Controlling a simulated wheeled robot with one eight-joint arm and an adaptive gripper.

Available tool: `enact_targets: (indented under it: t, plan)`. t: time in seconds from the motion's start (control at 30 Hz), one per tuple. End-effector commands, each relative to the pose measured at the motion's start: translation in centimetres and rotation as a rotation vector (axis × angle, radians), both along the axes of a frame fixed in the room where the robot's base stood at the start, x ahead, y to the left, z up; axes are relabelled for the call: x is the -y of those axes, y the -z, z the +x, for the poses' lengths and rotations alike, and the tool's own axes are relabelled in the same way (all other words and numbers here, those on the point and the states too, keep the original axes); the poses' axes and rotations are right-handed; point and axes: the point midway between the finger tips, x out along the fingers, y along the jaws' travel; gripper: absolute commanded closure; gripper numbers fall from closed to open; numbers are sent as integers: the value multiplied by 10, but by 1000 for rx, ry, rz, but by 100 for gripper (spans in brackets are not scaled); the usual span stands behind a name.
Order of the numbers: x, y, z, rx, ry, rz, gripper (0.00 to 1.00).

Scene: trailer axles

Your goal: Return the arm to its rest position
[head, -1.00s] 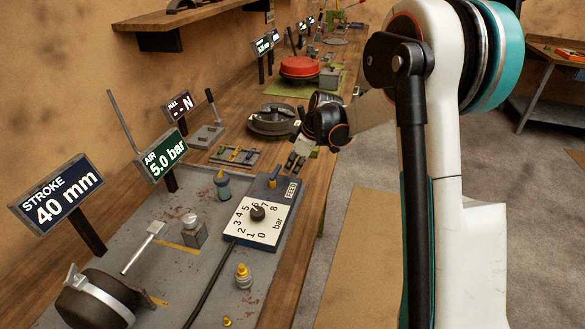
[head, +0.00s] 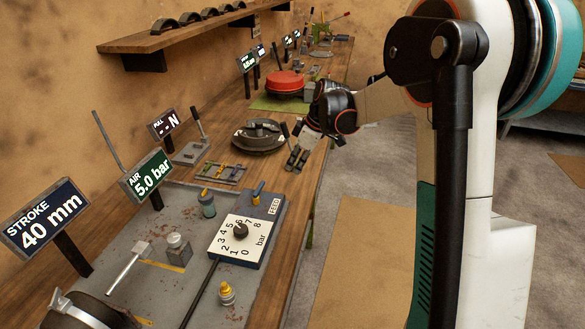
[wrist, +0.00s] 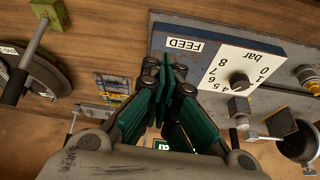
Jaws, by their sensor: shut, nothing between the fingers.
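My gripper (head: 295,158) is shut and empty, held over the bench's right edge beyond the feed panel. In the wrist view its closed fingers (wrist: 165,75) point toward the blue edge of the feed panel (wrist: 210,45). The feed panel also shows in the head view (head: 262,207), with a black knob (head: 240,231) on a white dial numbered in bar. My white arm with its black link stands at the right of the head view. Whether the fingers touch anything cannot be told.
The wooden bench (head: 292,230) runs along the wall with a stroke sign (head: 43,215), an air sign (head: 150,175) and a grey plate of small parts. A round dark drum (head: 260,136) and a red disc (head: 284,82) lie farther back. Floor at the right is clear.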

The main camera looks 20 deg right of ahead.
Motion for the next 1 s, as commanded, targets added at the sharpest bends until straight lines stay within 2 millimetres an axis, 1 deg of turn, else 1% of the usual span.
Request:
enact_targets:
  t: [0.43,0.57,0.67,0.77,0.9,1.0]
  plan:
    - [0,0,0,0,0,0,100]
    - [-4,-7,-7,0,20,-4,100]
    - [-11,-22,-23,2,67,-11,100]
    - [-20,-41,-46,8,140,-19,100]
    - [-32,-63,-82,21,247,-28,100]
    - [-40,-76,-109,34,324,-30,100]
